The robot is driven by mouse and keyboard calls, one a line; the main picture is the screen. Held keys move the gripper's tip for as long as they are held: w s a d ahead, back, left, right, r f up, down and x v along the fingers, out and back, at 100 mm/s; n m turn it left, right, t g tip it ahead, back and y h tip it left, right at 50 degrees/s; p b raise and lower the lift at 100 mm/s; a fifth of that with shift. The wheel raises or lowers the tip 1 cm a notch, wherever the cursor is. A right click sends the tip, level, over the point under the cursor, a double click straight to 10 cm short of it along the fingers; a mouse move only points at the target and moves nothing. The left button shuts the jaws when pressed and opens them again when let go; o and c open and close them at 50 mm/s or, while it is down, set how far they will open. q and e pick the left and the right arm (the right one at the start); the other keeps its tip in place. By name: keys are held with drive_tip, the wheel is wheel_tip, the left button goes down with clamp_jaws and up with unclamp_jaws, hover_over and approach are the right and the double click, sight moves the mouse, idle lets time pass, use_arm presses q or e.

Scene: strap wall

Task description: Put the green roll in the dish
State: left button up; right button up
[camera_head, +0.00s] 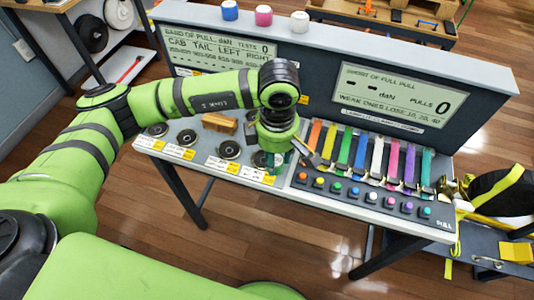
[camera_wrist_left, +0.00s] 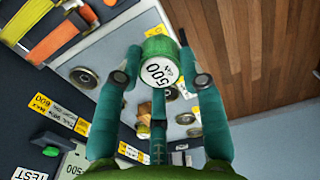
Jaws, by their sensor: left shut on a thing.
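The green roll (camera_wrist_left: 158,58), with a white end marked 500, sits between the fingertips of my left gripper (camera_wrist_left: 160,78), which is shut on it. In the head view my left gripper (camera_head: 278,155) hangs over the table beside the row of coloured straps; the arm and fingers largely hide the roll there. Several round metal dishes with dark centres stand in a row on the white table part, such as one dish (camera_head: 229,149) left of the gripper. One dish near the gripper is partly hidden. Which dish is meant I cannot tell. My right gripper is out of view.
A wooden block (camera_head: 219,123) lies behind the dishes. Coloured straps (camera_head: 376,157) and a button panel (camera_head: 370,200) fill the table's right part. A grey wall with displays (camera_head: 400,97) rises behind, with blue, pink and white rolls (camera_head: 263,15) on top.

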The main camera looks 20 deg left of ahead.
use_arm(q)
drive_tip(key=w+a+f+p, duration=0.1)
drive_tip(key=w, duration=0.1)
drive_tip(key=w+a+f, duration=0.2)
drive_tip(key=w+a+f+p, duration=0.1)
drive_tip(key=w, duration=0.1)
drive_tip(key=shift+w+a+f+p, duration=0.15)
drive_tip(key=shift+a+f+p, duration=0.1)
drive_tip(key=shift+a+p, duration=0.1)
drive_tip(key=shift+w+a+f, duration=0.1)
drive_tip(key=shift+w+f, duration=0.05)
drive_tip(key=shift+f, duration=0.05)
drive_tip(key=shift+f+p, duration=0.3)
wheel_tip(320, 180, down, 2)
drive_tip(key=shift+f+p, duration=0.25)
drive_tip(key=shift+p, duration=0.35)
drive_tip(key=shift+f, duration=0.5)
drive_tip(key=shift+f, duration=0.1)
